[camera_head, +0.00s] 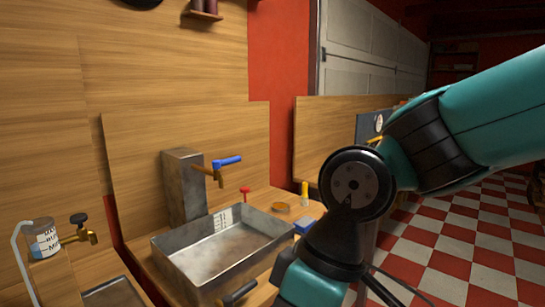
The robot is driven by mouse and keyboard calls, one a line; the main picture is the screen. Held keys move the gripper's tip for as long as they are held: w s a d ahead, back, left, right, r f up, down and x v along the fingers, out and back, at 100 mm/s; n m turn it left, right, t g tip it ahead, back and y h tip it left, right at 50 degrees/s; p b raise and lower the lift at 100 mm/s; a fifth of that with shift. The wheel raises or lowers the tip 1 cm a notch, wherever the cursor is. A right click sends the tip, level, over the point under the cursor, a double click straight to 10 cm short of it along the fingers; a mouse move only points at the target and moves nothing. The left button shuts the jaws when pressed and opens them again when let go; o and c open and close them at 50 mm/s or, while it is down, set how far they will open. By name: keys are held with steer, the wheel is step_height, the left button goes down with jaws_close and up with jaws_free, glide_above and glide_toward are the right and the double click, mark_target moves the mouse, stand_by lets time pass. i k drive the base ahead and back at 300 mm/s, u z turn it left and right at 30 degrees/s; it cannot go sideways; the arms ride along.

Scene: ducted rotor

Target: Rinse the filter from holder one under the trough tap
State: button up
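A grey metal trough (172,255) stands on the wooden bench, and it looks empty inside. A brass tap (217,174) with a blue lever (228,160) sticks out of a grey metal post (184,190) behind the trough, its spout above the basin. A small round orange-rimmed item (282,209) lies on the bench right of the trough; I cannot tell whether it is a filter or a holder. My teal and black arm (350,185) reaches in from the right and bends down at the bottom edge. My gripper's fingers are not in view.
A second brass tap (80,238) with a black knob is at the left by a labelled container (44,238). A red knob (245,194), a yellow upright item (305,193) and a blue block (303,226) are near the trough. Checkered floor (460,240) is open at right.

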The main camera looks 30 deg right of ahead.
mark_target(216, 165)
steer(key=z, duration=0.75)
steer(key=i, duration=1.1)
steer(key=u, duration=0.25)
